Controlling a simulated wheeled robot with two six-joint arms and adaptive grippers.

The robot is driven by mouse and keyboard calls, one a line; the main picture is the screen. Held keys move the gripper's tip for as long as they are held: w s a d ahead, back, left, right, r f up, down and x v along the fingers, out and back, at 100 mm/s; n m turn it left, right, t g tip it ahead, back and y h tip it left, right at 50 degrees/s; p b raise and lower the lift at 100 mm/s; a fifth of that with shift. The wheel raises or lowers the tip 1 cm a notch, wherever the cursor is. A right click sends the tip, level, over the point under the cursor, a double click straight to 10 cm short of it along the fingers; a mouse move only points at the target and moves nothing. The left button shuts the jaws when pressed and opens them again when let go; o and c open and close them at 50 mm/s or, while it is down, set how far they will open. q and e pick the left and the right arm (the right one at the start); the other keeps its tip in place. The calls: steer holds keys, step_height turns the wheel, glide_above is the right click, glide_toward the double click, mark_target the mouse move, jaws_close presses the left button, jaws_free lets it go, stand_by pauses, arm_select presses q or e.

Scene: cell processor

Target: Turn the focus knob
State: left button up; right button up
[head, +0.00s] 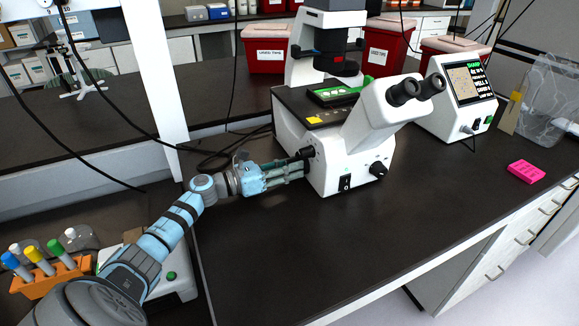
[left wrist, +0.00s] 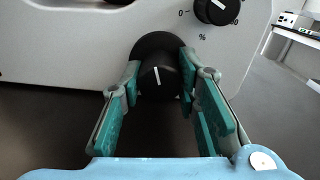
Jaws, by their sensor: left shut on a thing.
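The white microscope (head: 335,165) stands on the dark bench, with black eyepieces at its upper right. Its black focus knob (head: 304,154) is on the left side of the base, and in the left wrist view the knob (left wrist: 160,80) shows a white mark pointing nearly up. My left gripper (head: 298,167) reaches in from the left. In the left wrist view the green-padded fingers of my left gripper (left wrist: 160,88) are around the knob, one on each side, shut on it. My right gripper is not in view.
A smaller black dial (left wrist: 215,10) with a white mark and a percent sign sits to the upper right of the knob. An orange tube rack (head: 45,280) is at the lower left. The front bench is clear.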

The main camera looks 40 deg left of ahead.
arm_select(q)
steer(key=o, duration=1.2)
steer(key=v, duration=1.2)
